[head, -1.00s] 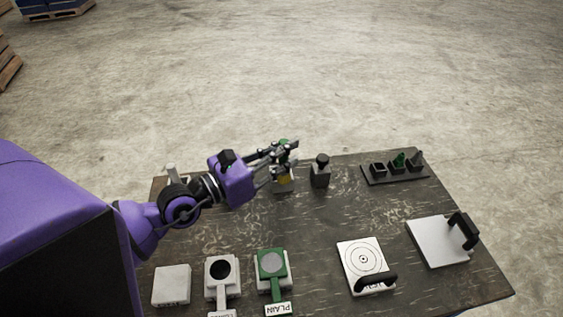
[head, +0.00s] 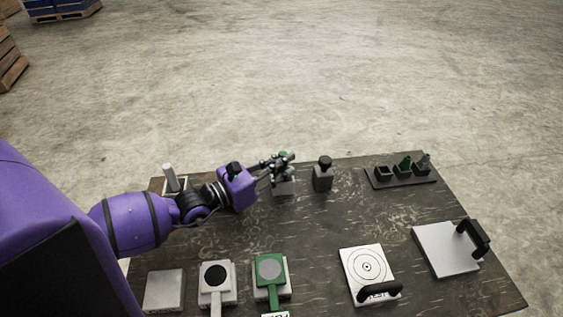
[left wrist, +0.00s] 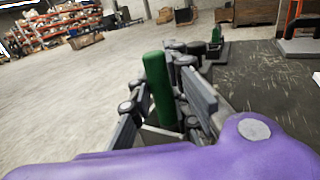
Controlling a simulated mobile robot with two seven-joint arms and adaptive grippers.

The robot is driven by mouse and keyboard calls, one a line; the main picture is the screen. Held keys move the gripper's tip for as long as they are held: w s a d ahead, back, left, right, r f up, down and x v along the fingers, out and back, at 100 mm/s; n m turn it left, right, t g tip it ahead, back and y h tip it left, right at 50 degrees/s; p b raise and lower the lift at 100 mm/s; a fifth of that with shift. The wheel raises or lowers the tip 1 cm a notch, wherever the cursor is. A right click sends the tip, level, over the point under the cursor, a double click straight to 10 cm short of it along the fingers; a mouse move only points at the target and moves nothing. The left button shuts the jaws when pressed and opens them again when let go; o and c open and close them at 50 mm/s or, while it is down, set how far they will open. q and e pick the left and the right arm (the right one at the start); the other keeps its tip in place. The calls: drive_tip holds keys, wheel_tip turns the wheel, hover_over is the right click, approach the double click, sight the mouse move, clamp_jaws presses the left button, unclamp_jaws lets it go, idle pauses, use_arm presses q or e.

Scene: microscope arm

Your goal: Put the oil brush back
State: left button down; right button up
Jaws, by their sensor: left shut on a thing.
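The oil brush shows as a green upright handle (left wrist: 160,90) between the fingers of my left gripper in the left wrist view. My left gripper (head: 284,162) is shut on the handle. It is directly above a small grey block-shaped holder (head: 284,188) near the table's back edge. The brush's lower end is hidden; it appears to be down at or in the holder, but I cannot tell how deep. My right gripper is not in view.
A dark rack (head: 402,182) with small pieces is at the back right. Plates and handled pads, including a green one (head: 270,270), line the front. The table's middle is clear.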

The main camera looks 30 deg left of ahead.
use_arm(q)
drive_tip(key=shift+r, duration=0.1)
drive_tip(key=shift+f, duration=0.2)
drive_tip(key=c, duration=2.1)
unclamp_jaws()
drive_tip(key=o, duration=0.5)
drive_tip(key=shift+c, duration=0.2)
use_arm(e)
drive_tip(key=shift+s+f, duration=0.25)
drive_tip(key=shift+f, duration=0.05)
use_arm(q)
drive_tip(key=shift+r, duration=0.1)
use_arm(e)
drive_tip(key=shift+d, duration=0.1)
use_arm(q)
drive_tip(key=shift+r, duration=0.25)
drive_tip(key=shift+s+a+f, duration=0.15)
drive_tip(key=shift+s, duration=0.15)
drive_tip(key=b+v, duration=0.1)
drive_tip(key=v, duration=0.9)
drive_tip(key=shift+s+a+b, duration=0.1)
drive_tip(key=shift+s+b, duration=0.2)
drive_tip(key=shift+s+a, duration=0.15)
drive_tip(key=shift+s, duration=0.1)
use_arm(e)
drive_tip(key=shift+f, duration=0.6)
